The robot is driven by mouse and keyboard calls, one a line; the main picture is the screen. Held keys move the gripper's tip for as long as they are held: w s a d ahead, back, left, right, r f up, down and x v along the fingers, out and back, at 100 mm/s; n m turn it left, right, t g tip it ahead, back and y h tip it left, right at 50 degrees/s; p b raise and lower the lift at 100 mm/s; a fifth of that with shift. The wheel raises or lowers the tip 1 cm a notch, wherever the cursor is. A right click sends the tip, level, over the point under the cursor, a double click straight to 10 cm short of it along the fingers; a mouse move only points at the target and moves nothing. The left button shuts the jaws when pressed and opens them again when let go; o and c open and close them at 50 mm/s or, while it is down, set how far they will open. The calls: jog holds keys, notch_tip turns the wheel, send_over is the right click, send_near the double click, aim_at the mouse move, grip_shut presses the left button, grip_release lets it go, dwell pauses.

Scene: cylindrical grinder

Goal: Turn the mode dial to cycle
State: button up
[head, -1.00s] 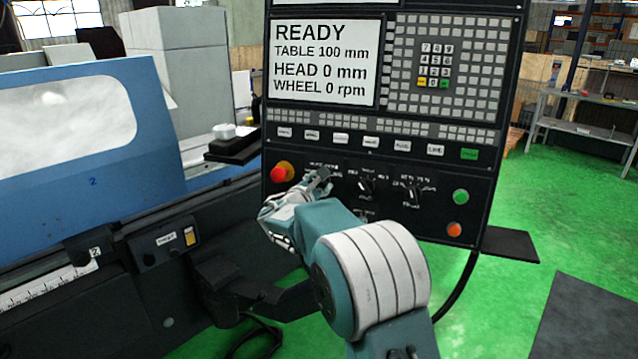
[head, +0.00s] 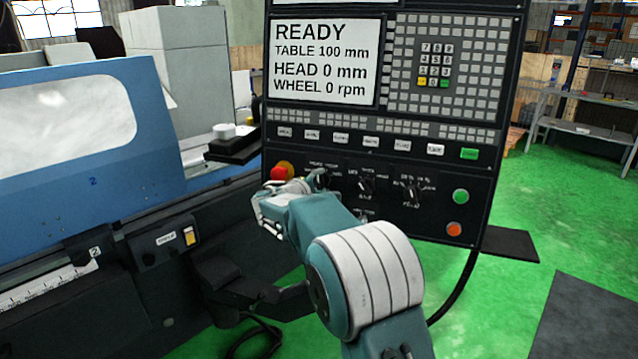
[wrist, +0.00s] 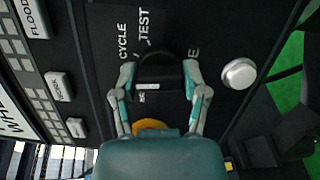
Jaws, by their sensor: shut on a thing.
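The mode dial (wrist: 158,70) is a black round knob on the dark control panel. It sits between the two fingers of my gripper (wrist: 158,80) in the wrist view, with a finger against each side. The labels CYCLE and TEST show beside it, and another label is partly hidden by a finger. A small white mark lies near the dial's lower edge; its pointing direction is unclear. In the head view my gripper (head: 306,184) is at the panel by the dial (head: 319,178), which it partly hides.
A red emergency button (head: 279,173) is close to the left of my gripper. Two more dials (head: 366,184) (head: 412,190) are to the right, then green (head: 460,196) and orange (head: 454,229) buttons. The screen (head: 325,62) reads READY. A silver button (wrist: 238,73) is beside the fingers.

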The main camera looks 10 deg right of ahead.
jog(key=m, duration=0.3)
jog(key=shift+f+m+g+y, duration=0.2)
jog(key=shift+m+g+y, duration=0.1)
jog(key=shift+m, duration=0.1)
jog(key=shift+f+m, duration=0.1)
jog(key=shift+m, duration=0.5)
jog(key=shift+f+m, duration=0.1)
jog(key=shift+m, duration=0.2)
jog(key=shift+y, duration=0.3)
jog(key=o, duration=1.1)
jog(key=shift+o, duration=0.2)
jog(key=shift+r, duration=0.2)
